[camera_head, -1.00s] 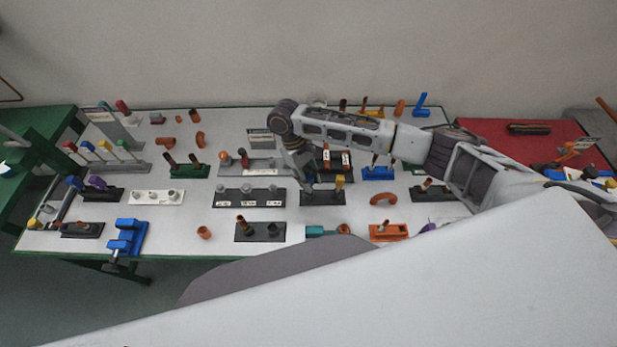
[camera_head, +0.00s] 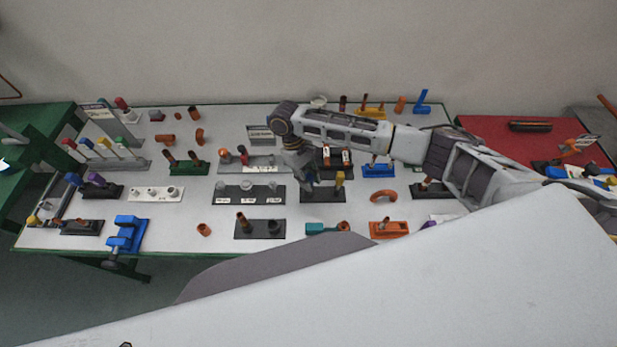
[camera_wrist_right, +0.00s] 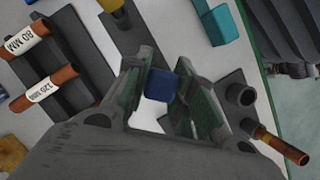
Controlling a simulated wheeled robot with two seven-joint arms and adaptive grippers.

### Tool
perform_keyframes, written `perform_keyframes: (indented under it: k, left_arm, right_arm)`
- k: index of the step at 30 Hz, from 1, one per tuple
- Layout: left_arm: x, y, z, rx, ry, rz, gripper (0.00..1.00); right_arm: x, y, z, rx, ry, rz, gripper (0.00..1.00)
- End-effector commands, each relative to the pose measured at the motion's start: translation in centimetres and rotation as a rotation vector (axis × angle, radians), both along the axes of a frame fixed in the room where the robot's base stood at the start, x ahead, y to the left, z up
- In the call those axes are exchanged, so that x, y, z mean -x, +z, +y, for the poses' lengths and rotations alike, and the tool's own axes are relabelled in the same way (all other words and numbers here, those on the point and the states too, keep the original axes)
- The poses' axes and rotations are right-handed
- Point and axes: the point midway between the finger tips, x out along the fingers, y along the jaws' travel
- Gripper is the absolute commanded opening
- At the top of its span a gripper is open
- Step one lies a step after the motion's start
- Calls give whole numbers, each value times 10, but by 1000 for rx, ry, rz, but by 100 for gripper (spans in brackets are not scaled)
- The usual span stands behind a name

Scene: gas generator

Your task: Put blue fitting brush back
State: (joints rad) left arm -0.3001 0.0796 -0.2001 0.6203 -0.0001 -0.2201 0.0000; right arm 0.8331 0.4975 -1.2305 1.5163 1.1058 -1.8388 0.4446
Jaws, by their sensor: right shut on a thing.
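My right gripper (camera_head: 306,179) is over the middle of the white table, above a dark holder (camera_head: 312,195). In the wrist view its two fingers (camera_wrist_right: 167,95) are shut on the blue fitting brush, whose blue block-shaped top (camera_wrist_right: 160,85) shows between them. The brush's lower part is hidden, so I cannot tell whether it touches the holder. In the head view only a bit of blue shows under the gripper. A yellow brush (camera_head: 340,179) stands upright in the right end of the same holder. My left gripper is not in view.
A dark plate with grey fittings (camera_head: 248,195) lies left of the holder. A dark stand with white-labelled copper pipes (camera_head: 333,158) is behind it. A blue holder (camera_head: 378,171) and an orange bend (camera_head: 383,197) are to the right. A teal tool (camera_head: 320,229) lies in front.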

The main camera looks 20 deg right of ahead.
Motion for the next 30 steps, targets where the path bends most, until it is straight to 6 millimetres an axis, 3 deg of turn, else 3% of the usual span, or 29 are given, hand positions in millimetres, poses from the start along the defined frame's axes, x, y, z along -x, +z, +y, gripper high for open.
perform_keyframes:
  k: [11, 12, 18, 30]
  left_arm:
    - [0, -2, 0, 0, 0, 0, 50]
    - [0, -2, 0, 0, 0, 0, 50]
    - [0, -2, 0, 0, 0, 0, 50]
    - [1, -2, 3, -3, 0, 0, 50]
  right_arm:
    - [0, -7, 0, 0, 1, 0, 7]
    - [0, -7, 0, 0, 1, 0, 26]
    - [0, -7, 0, 0, 1, 0, 50]
    - [-1, -5, 0, 0, 1, 0, 50]
